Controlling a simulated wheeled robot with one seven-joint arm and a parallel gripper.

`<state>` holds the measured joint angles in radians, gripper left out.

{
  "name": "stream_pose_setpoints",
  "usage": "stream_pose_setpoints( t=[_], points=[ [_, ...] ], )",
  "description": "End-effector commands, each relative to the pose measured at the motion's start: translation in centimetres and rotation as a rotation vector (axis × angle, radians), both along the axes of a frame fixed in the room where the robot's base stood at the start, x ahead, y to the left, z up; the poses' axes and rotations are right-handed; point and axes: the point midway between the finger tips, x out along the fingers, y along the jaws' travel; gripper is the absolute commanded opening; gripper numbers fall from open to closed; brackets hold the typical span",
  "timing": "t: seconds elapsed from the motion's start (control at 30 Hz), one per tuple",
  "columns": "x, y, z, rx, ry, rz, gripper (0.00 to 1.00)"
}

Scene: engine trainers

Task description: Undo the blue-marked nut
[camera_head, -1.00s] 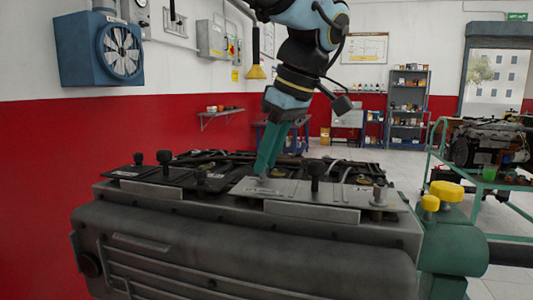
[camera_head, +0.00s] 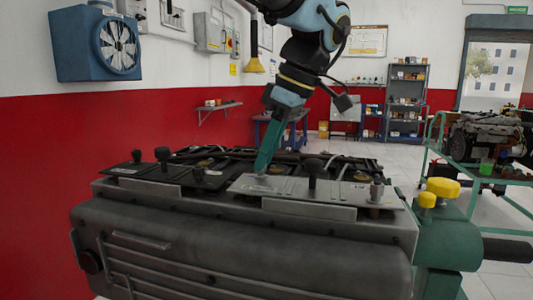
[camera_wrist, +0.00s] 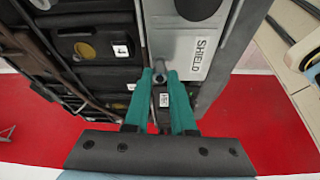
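My gripper (camera_wrist: 160,75) points down at the engine's top plate, with two teal fingers. In the wrist view its fingertips stand on either side of a small grey nut or stud (camera_wrist: 160,77) beside the plate marked SHIELD (camera_wrist: 196,55). I cannot tell whether the fingers press on it. No blue mark shows on it, so I cannot tell if it is the blue-marked nut. In the head view the fingertips (camera_head: 262,170) meet the left part of the grey plate (camera_head: 335,190), and the nut is hidden there.
The engine (camera_head: 240,250) fills the foreground. Black knobs (camera_head: 312,168) stand up from its top, one close to the right of my fingers. A grey stud (camera_head: 377,188) and yellow caps (camera_head: 443,188) are at the right. A green-framed cart (camera_head: 475,180) stands further right.

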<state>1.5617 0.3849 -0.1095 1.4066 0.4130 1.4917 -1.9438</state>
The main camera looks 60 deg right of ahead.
Motion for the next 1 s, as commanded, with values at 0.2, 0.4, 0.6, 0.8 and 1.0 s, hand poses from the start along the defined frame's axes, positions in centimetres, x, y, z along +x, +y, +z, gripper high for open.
stream_pose_setpoints(
  t=[0.2, 0.4, 0.6, 0.8, 1.0],
  points=[
    [0.0, 0.0, 0.0, 0.0, 0.0, 0.0, 0.48],
    [0.0, 0.0, 0.0, 0.0, 0.0, -0.001, 0.54],
    [-0.2, -0.1, 0.5, -0.003, 0.0, -0.002, 0.54],
    [-1.5, -0.5, 3.5, -0.005, 0.0, -0.002, 0.54],
    [-2.9, -0.8, 7.2, -0.003, 0.0, -0.002, 0.54]
  ],
)
